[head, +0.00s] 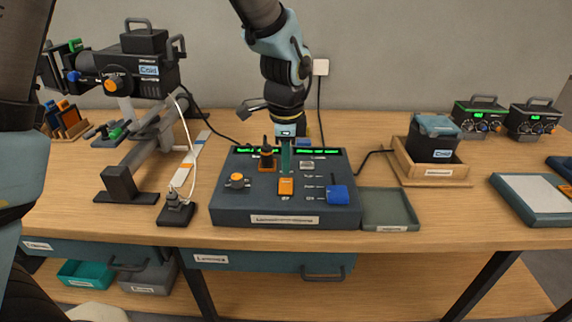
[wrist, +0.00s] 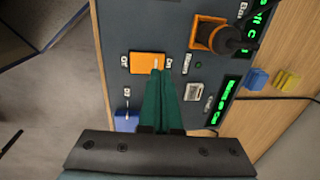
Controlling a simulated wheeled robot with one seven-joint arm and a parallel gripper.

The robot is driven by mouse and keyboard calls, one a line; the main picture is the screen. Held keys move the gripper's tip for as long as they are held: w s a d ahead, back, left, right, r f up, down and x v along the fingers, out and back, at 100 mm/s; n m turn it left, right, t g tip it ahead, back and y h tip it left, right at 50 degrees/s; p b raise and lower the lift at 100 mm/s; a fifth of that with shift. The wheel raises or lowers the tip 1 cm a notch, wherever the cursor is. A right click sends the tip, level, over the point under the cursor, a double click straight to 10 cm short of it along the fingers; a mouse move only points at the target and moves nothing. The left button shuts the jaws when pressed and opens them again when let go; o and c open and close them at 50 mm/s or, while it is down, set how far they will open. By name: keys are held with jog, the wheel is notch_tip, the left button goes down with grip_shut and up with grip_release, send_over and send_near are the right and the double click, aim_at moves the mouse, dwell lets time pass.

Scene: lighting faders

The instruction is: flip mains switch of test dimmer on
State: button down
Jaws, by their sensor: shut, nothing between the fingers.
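The dark test dimmer box (head: 230,205) stands on the bench in the middle of the head view. Its orange mains switch (head: 286,187) is on the top panel; in the wrist view the switch (wrist: 143,63) lies between two small labels that seem to read Off at left and On at right. My gripper (head: 286,172) points down at the switch with its green fingers together and empty. In the wrist view the fingertips (wrist: 158,74) overlap the switch's edge at the On-label end. I cannot tell whether they press on it, nor which way the rocker is tilted.
The panel also has an orange knob (head: 237,181), a black lever on an orange base (head: 266,158), a blue knob (head: 337,194) and lit green displays (head: 318,151). An empty shallow tray (head: 390,208) adjoins at right. A lamp on a stand (head: 140,75) is at left.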

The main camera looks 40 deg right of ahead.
aim_at(286, 180)
notch_tip(286, 180, down, 2)
jog(key=shift+w+f+p, duration=0.1)
jog(key=shift+f+p, duration=0.05)
jog(key=shift+p, duration=0.15)
jog(key=shift+d+f, duration=0.1)
jog(key=shift+f, duration=0.1)
jog(key=shift+w+f+b, duration=0.1)
jog(key=shift+f+b, duration=0.1)
jog(key=shift+b, duration=0.1)
jog(key=shift+s+a+r, duration=0.3)
jog(key=shift+s+a, duration=0.15)
jog(key=shift+s, duration=0.15)
jog(key=shift+r+p, duration=0.1)
jog(key=shift+p, duration=0.2)
